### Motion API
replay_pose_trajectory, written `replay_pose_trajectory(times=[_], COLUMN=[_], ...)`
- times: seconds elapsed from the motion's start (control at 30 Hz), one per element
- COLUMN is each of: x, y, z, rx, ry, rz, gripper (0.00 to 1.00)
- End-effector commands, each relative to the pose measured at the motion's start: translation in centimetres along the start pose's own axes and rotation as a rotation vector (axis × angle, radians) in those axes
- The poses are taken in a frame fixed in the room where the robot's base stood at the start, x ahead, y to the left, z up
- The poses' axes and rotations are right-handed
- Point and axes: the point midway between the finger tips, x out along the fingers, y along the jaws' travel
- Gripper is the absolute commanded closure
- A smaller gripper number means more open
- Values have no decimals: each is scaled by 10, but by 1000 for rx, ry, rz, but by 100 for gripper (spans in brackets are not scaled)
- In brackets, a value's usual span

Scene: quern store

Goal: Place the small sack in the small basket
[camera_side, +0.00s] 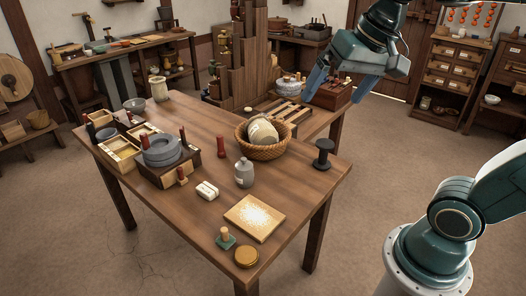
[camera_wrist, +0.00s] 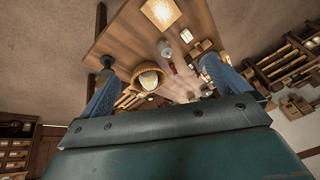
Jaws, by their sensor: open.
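The small basket (camera_side: 262,154) is round, woven and brown. It stands on the wooden table, right of the middle. A pale rounded sack (camera_side: 263,131) rests inside it, leaning and rising above the rim. In the wrist view the basket (camera_wrist: 138,74) and the pale sack (camera_wrist: 149,80) show between my fingers, farther off. My gripper (camera_side: 338,92) is at the upper right in the side view, high and apart from the basket. Its two blue fingers are spread with nothing between them. It also shows in the wrist view (camera_wrist: 158,68).
On the table (camera_side: 200,120) stand a grey jug (camera_side: 244,173), a dark spool-like stand (camera_side: 323,153), a white block (camera_side: 207,190), a square board (camera_side: 254,217) and a grey quern (camera_side: 161,151) in a wooden box. A slatted rack (camera_side: 285,112) lies behind the basket.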

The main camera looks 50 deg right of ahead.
Motion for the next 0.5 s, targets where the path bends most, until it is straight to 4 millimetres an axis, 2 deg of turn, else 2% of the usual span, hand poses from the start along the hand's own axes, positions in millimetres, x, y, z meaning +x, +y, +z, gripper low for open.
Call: replay_pose_trajectory(times=[0.03, 0.2, 0.33, 0.5], x=[0, 5, 10, 14], y=[5, 21, 31, 38], z=[14, 53, 73, 84], rx=[-68, -293, -417, -496], ry=[11, 42, 58, 69], rz=[-5, -11, -10, -9], gripper=[0, 0, 0, 0])
